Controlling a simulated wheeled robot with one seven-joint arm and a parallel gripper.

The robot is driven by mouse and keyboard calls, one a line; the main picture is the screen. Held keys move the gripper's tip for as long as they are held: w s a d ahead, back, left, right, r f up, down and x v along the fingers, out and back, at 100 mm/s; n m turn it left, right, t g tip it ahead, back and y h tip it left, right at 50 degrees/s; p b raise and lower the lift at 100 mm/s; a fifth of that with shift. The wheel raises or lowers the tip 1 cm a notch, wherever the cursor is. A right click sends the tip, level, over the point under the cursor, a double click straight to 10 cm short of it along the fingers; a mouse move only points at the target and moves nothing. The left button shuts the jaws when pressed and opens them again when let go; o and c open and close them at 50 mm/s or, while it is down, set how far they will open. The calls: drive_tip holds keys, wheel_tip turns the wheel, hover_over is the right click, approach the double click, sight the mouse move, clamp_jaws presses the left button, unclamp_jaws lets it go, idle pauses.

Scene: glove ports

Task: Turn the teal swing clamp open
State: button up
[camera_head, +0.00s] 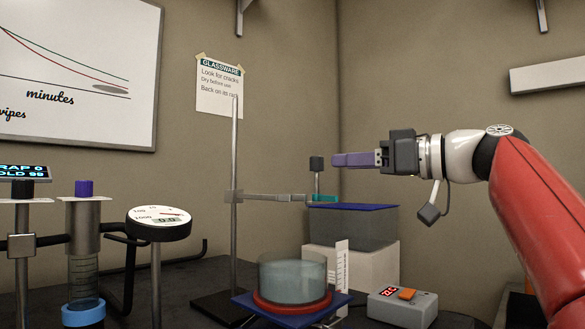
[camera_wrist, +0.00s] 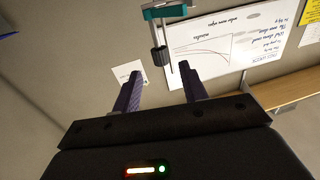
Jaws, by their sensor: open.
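The teal swing clamp (camera_head: 322,198) sits at the right end of a thin horizontal arm on the retort stand, above the blue-topped clear box. A thin rod rises from it to a black knob (camera_head: 316,163). In the wrist view the teal clamp (camera_wrist: 166,11) is at the top, and its black knob (camera_wrist: 160,56) lies just beyond the gap between my fingertips. My gripper (camera_head: 336,160) is open and level, just right of the knob at about its height. Its two purple fingers (camera_wrist: 160,74) show apart and empty in the wrist view.
The retort stand rod (camera_head: 235,180) rises left of the clamp. Below are a glass dish (camera_head: 292,276) on a red ring, a clear box (camera_head: 352,228) with a blue top, and a grey device (camera_head: 402,305) with an orange button. A round dial (camera_head: 158,223) stands left.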

sight(318, 171)
drive_tip(key=p+x, duration=0.2)
drive_tip(key=x, duration=0.5)
drive_tip(key=shift+a, duration=0.2)
clamp_jaws()
drive_tip(key=n+g+y+p, duration=0.1)
drive_tip(key=n+g, duration=0.1)
drive_tip(key=g, duration=0.1)
drive_tip(key=shift+w+r+p, duration=0.1)
drive_tip(key=shift+r+p, duration=0.05)
drive_tip(key=shift+p, duration=0.15)
drive_tip(key=shift+n+g+y, duration=0.4)
drive_tip(key=shift+n+g, duration=0.2)
drive_tip(key=shift+g, duration=0.3)
unclamp_jaws()
drive_tip(key=shift+d, duration=0.1)
